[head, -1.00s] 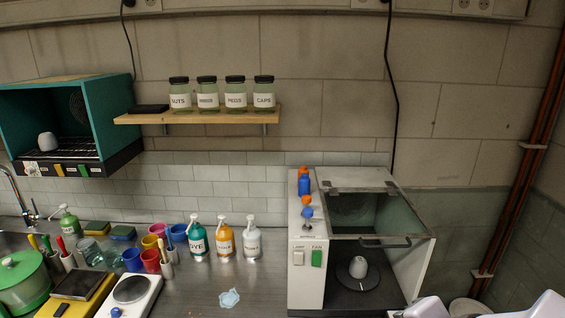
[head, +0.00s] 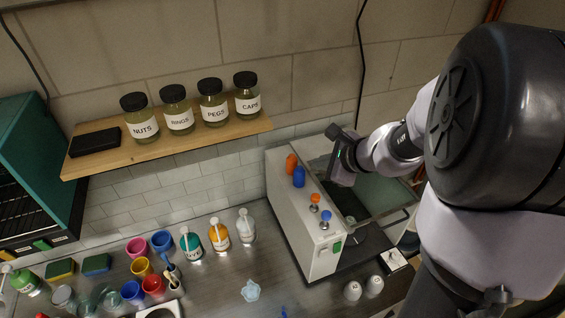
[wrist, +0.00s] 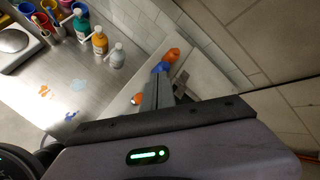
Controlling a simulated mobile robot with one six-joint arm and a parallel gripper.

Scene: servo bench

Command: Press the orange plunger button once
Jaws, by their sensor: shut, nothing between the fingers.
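A white cabinet (head: 297,225) carries an orange plunger (head: 314,198) with a metal stem on its narrow top, beside a blue plunger (head: 326,216). Farther back on this top are a larger orange piece (head: 291,163) and a blue piece (head: 299,177). My gripper (wrist: 158,88) is shut and empty, above the cabinet. In the wrist view its fingers point toward the rear blue piece (wrist: 160,67) and orange piece (wrist: 172,54). An orange cap, apparently the plunger (wrist: 138,98), shows left of the fingers. In the head view my gripper's fingertips are hard to make out.
The cabinet has a glass lid (head: 386,198) and a green switch (head: 337,247) on its front. Pump bottles (head: 219,234) and coloured cups stand left of it. A shelf with jars (head: 212,103) is on the wall. Two white cups (head: 352,290) stand in front.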

